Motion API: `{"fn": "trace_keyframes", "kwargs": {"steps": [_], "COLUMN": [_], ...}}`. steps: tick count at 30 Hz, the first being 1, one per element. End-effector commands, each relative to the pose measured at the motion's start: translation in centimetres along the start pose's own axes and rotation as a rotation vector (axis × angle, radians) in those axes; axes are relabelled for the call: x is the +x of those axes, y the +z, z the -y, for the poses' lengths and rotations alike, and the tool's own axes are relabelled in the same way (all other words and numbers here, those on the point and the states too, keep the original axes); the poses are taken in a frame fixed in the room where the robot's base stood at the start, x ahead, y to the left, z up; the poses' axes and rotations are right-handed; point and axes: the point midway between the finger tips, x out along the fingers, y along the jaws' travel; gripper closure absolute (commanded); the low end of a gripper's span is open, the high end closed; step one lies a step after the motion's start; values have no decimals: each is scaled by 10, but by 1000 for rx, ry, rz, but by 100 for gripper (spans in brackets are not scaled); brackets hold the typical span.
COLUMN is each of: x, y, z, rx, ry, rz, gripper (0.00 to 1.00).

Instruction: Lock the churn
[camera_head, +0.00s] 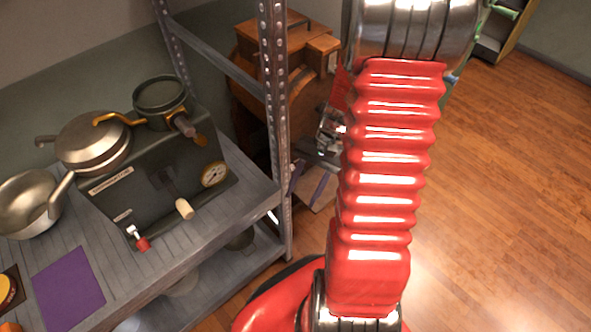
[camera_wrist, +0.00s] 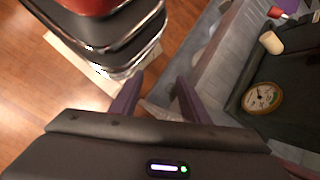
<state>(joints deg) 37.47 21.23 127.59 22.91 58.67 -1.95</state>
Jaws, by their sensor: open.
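A brown wooden piece with a curved body and a box-like top (camera_head: 285,45) stands on the floor behind the shelf post; it looks like the churn, but I cannot be sure. The post and my arm hide part of it, and no lock can be made out. My gripper (camera_head: 305,192) is low beside the shelf, in front of the wooden piece and apart from it. In the wrist view my gripper (camera_wrist: 159,82) has its two purple fingers spread with nothing between them. The wooden piece does not clearly show in the wrist view.
A metal shelf (camera_head: 215,225) bears a dark machine (camera_head: 150,190) with a round gauge (camera_head: 214,174), a cream knob (camera_head: 184,208) and a red-tipped lever (camera_head: 142,243). Pans (camera_head: 92,140) and a purple sheet (camera_head: 68,287) lie on it. The wooden floor (camera_head: 500,200) at right is clear.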

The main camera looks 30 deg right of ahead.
Motion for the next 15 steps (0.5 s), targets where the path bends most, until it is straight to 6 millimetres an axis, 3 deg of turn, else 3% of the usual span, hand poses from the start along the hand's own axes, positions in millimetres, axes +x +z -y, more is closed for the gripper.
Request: {"fn": "trace_keyframes", "kwargs": {"steps": [15], "x": [63], "y": [-54], "z": [-18], "rx": [335], "ry": [-278], "rz": [249], "gripper": [58]}}
